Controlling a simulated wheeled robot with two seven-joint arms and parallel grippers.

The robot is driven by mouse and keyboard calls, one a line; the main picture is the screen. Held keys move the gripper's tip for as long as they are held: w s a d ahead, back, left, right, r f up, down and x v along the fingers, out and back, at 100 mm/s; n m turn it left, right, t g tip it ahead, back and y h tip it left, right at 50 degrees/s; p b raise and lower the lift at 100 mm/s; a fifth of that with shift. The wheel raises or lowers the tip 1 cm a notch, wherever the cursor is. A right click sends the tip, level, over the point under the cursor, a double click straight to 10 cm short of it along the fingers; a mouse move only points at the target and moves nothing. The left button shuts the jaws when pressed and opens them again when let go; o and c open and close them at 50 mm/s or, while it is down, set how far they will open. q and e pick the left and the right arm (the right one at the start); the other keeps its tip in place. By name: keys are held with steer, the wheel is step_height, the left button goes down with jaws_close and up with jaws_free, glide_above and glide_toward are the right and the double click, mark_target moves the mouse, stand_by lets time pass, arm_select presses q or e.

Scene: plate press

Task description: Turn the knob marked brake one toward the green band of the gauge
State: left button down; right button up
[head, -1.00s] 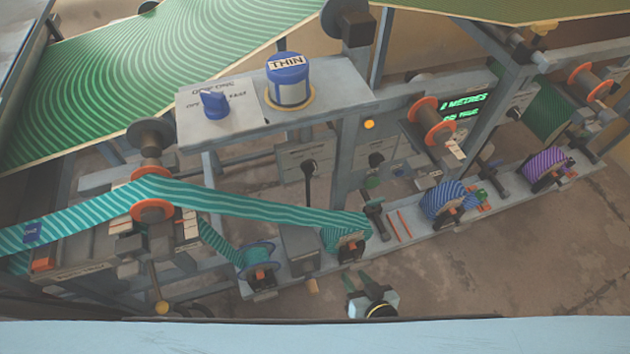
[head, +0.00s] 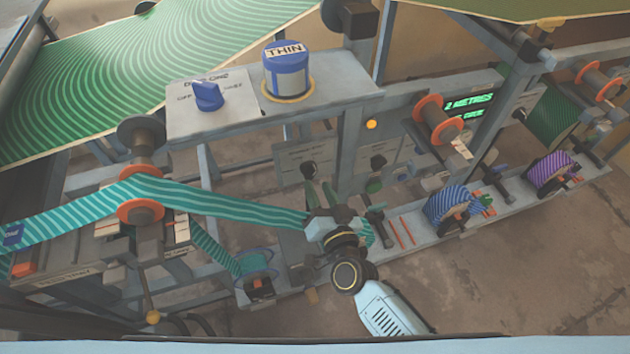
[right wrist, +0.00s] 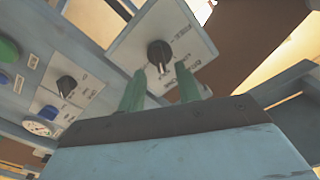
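A black knob (head: 308,168) stands on a pale panel under the top shelf; in the right wrist view this knob (right wrist: 160,54) lies just beyond and between my fingertips. Its small lettering is not readable, so I cannot tell if it is brake one. My right gripper (head: 319,187) is open, with its green fingers (right wrist: 160,72) apart and nothing between them. Whether they touch the knob is unclear. My left gripper is not in view.
A teal striped ribbon (head: 230,206) runs behind my right gripper. A blue knob (head: 208,96) and a drum marked THIN (head: 287,72) stand on the shelf above. A spool of blue ribbon (head: 453,204) sits to the right. A green screen (head: 468,102) reads 2 metres.

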mark_target(313, 176)
steer(key=shift+x, duration=1.2)
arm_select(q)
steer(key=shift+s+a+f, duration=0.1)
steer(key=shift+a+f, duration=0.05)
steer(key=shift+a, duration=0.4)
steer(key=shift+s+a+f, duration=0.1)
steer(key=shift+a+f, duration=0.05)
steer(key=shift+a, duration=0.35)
arm_select(e)
steer(key=shift+w+a, duration=0.2)
steer(key=shift+w, duration=0.2)
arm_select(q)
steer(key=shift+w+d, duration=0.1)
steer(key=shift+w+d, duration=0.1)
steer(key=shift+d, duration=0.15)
arm_select(e)
jaws_close()
